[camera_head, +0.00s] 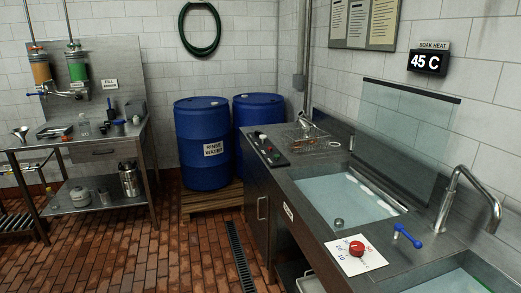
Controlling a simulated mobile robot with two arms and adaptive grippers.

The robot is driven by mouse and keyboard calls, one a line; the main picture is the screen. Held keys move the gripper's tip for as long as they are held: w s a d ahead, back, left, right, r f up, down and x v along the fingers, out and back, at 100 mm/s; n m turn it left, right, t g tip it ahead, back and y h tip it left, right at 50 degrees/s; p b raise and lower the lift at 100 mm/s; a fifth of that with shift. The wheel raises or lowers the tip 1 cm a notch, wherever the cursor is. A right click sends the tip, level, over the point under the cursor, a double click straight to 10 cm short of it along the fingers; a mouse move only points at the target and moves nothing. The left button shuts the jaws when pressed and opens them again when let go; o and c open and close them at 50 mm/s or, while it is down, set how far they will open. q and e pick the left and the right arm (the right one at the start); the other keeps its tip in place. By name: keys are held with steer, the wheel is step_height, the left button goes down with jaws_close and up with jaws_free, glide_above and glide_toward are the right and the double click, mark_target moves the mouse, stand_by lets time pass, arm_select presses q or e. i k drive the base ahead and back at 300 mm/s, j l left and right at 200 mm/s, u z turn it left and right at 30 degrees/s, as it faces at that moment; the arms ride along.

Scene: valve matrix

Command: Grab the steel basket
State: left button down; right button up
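A steel wire basket (303,138) sits on the metal counter at the far end of the filled sink, close to the back wall. Neither of my grippers is in view.
The steel counter (383,240) holds a water-filled sink (345,195), a red knob on a white dial plate (357,248) and a curved faucet (465,190). Blue barrels (202,145) stand on a pallet behind. A side table (75,150) is at left. The brick floor (165,245) between is clear.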

mark_target(306, 133)
steer(key=i+j+u, duration=0.15)
steer(key=i+u, duration=0.3)
steer(key=i, duration=1.75)
